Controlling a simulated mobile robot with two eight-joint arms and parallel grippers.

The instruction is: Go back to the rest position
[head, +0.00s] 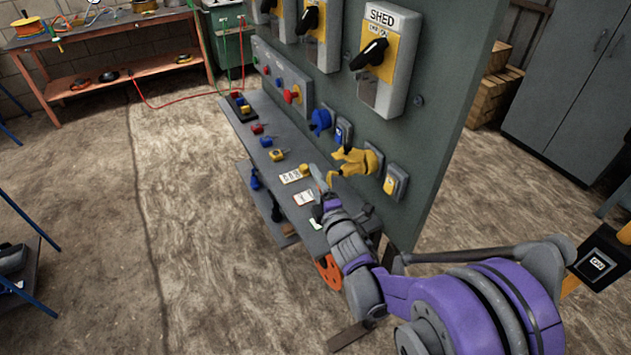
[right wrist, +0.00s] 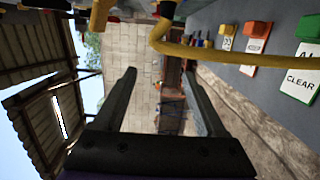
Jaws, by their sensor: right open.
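My right arm, purple and grey, reaches in from the lower right in the head view. My right gripper (head: 322,183) is above the panel's shelf, close to the yellow device (head: 354,160). In the right wrist view the two dark fingers of my right gripper (right wrist: 160,95) are apart with nothing between them. A yellow bent bar (right wrist: 215,52) crosses that view beyond and above the fingers; I cannot tell if it touches them. My left gripper is not in view.
A green-grey panel (head: 435,130) carries several switch boxes, including one marked SHED (head: 383,60). Its shelf (head: 262,155) holds padlocks and tags; a CLEAR tag (right wrist: 300,80) shows in the right wrist view. An orange bench (head: 110,80) stands at the back left. The floor (head: 190,230) left of the panel is clear.

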